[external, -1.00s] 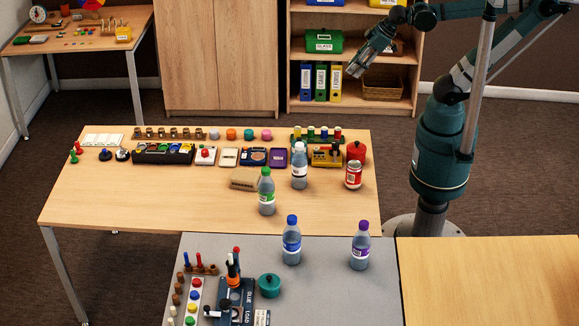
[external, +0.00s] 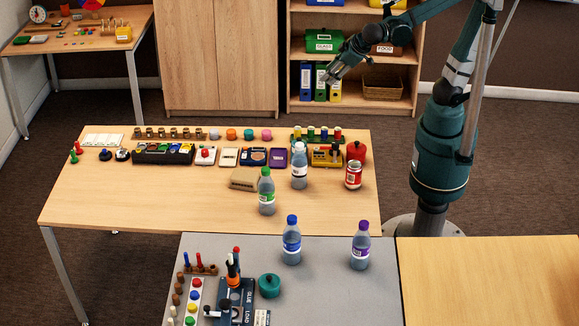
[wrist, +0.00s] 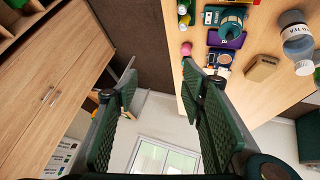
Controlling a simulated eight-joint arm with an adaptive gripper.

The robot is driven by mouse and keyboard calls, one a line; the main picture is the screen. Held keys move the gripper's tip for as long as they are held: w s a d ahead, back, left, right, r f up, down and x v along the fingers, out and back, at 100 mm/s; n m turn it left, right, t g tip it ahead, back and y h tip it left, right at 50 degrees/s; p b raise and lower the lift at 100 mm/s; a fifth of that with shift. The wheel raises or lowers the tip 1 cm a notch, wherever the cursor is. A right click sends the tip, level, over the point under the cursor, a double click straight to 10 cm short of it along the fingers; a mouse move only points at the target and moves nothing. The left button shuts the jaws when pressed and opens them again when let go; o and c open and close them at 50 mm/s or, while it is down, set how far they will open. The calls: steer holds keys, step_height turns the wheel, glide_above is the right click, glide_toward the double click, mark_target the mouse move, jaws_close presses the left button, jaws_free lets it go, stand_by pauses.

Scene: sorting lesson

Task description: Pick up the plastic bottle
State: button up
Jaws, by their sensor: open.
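Several plastic bottles stand upright in the external view. A blue-capped bottle (external: 291,241) and a purple-capped bottle (external: 360,247) are on the grey table (external: 335,290). My gripper (external: 329,77) is high above the far side of the wooden table, open and empty, apart from every bottle. In the wrist view its two green fingers (wrist: 165,115) are spread with nothing between them. A bottle (wrist: 297,40) shows there at the upper right.
A red can (external: 353,175) stands right of the white-capped bottle, and a tan block (external: 244,179) lies left of it. Buttons and small devices line the wooden table's back. A shelf (external: 352,108) stands behind. The wooden table's front left is clear.

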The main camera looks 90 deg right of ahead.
steer(key=w+a+m+t+h, duration=0.1)
steer(key=w+a+h, duration=0.2)
steer(key=w+a, duration=0.3)
steer(key=r+m+t+h+b, duration=0.2)
steer(key=m+t+h, duration=0.1)
steer(key=m+t, duration=0.1)
glide_above(299, 165)
steer(key=s+d, duration=0.3)
steer(key=d, duration=0.3)
steer(key=s+a+m+t+h, duration=0.1)
steer(key=s+a+m+t, duration=0.15)
steer(key=a, duration=0.55)
step_height(299, 165, down, 21)
steer(key=shift+s+d+n, duration=0.15)
steer(key=shift+s+n, duration=0.2)
steer(key=shift+f, duration=0.1)
steer(key=shift+x, duration=1.3)
